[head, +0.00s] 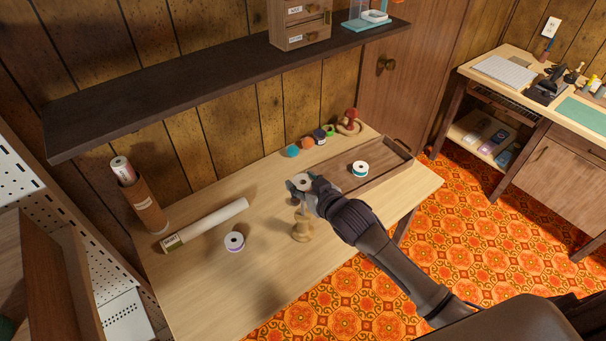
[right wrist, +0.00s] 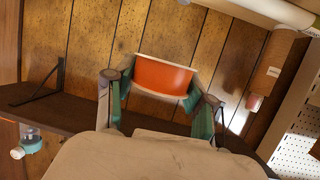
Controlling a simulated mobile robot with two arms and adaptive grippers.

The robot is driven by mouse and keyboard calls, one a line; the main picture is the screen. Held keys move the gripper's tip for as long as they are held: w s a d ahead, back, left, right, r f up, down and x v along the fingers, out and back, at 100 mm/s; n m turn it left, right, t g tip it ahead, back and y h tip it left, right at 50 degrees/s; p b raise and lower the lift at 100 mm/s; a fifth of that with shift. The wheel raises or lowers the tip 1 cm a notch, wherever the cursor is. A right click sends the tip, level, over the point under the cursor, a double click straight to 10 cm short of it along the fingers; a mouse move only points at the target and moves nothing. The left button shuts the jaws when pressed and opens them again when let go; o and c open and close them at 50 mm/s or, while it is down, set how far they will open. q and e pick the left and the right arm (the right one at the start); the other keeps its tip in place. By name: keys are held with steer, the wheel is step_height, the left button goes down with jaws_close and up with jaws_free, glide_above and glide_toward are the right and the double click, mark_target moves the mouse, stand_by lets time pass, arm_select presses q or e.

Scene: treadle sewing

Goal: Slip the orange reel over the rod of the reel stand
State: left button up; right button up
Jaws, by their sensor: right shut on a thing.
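My right gripper (head: 303,185) is shut on the orange reel, held above the table. In the head view the reel (head: 304,181) shows mostly its pale flange. The right wrist view shows its orange band (right wrist: 162,75) between the two fingers (right wrist: 158,100), with pale rims on both sides. A light wooden turned piece, which looks like the reel stand (head: 302,230), stands upright on the table just below and in front of the gripper. The reel is apart from its base; whether the rod meets the reel's hole cannot be told. My left gripper is not in view.
A purple-banded reel (head: 234,242) and a white roll (head: 207,225) lie on the table (head: 205,290) to the left. A teal-banded reel (head: 361,169) sits in the wooden tray (head: 394,158) at right. Several small coloured items line the back. A dark shelf (head: 220,85) hangs above.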

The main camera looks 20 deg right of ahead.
steer(key=shift+f+b, duration=1)
steer(key=shift+f, duration=1.15)
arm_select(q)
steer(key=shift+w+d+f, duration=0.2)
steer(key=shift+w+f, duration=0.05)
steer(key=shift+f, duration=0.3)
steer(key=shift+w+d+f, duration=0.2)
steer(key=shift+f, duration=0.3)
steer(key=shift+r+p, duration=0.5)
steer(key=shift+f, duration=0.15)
arm_select(e)
steer(key=shift+f, duration=0.15)
arm_select(q)
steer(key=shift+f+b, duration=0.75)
steer(key=shift+b, duration=0.2)
arm_select(e)
steer(key=shift+f, duration=1.15)
steer(key=shift+f, duration=0.1)
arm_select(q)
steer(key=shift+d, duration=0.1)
